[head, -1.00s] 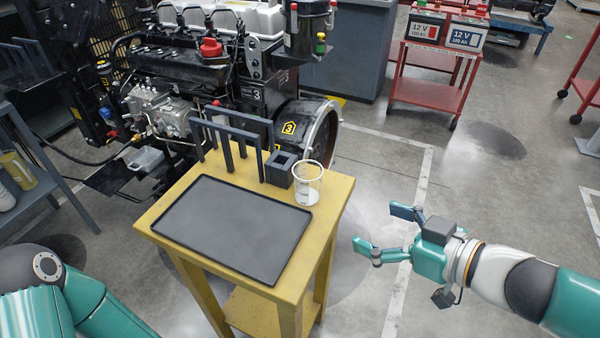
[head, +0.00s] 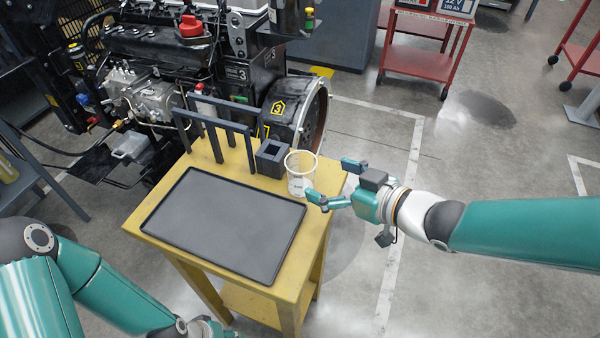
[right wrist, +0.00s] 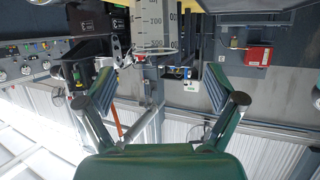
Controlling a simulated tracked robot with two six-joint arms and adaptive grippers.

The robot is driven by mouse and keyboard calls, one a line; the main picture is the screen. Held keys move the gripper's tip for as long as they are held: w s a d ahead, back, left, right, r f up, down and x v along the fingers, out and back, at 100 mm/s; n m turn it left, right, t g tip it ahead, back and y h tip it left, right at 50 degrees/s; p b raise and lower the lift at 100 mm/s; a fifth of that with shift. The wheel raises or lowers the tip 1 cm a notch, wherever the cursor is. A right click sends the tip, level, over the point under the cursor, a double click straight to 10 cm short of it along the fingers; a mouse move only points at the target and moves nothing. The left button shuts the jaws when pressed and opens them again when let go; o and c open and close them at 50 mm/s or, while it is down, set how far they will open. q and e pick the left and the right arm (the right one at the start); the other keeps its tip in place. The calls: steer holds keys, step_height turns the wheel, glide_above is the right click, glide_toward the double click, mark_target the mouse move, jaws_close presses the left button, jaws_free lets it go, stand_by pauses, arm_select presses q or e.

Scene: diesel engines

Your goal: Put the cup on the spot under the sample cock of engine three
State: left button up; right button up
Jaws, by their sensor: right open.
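The cup, a clear beaker with markings (head: 300,178), stands upright on the right rear part of the yellow stand (head: 318,215). My right gripper (head: 331,180) is open just right of the cup, its fingers pointing at it. Whether a finger touches the cup, I cannot tell. In the right wrist view the cup (right wrist: 154,28) appears upside down between and beyond the open fingers (right wrist: 158,88). Engine three (head: 235,72), with a yellow 3 sign, stands behind the stand. I cannot make out its sample cock or the spot. My left arm shows at lower left, its fingers out of view.
A dark tray (head: 148,222) covers the stand's front. A black rack (head: 218,132) and a square dark holder (head: 272,170) stand behind it, the holder close left of the cup. A red cart (head: 430,68) stands at the back.

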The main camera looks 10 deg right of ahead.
mark_target(292, 160)
steer(key=x, duration=0.3)
steer(key=shift+f, duration=0.2)
steer(key=shift+w+d+r+x, duration=0.1)
steer(key=shift+x, duration=0.9)
steer(key=shift+w+d+r+x, duration=0.1)
steer(key=shift+x, duration=0.9)
steer(key=shift+w+d+r+x, duration=0.1)
steer(key=shift+x, duration=0.9)
steer(key=c, duration=1.4)
steer(key=shift+o, duration=0.2)
steer(key=shift+r, duration=0.1)
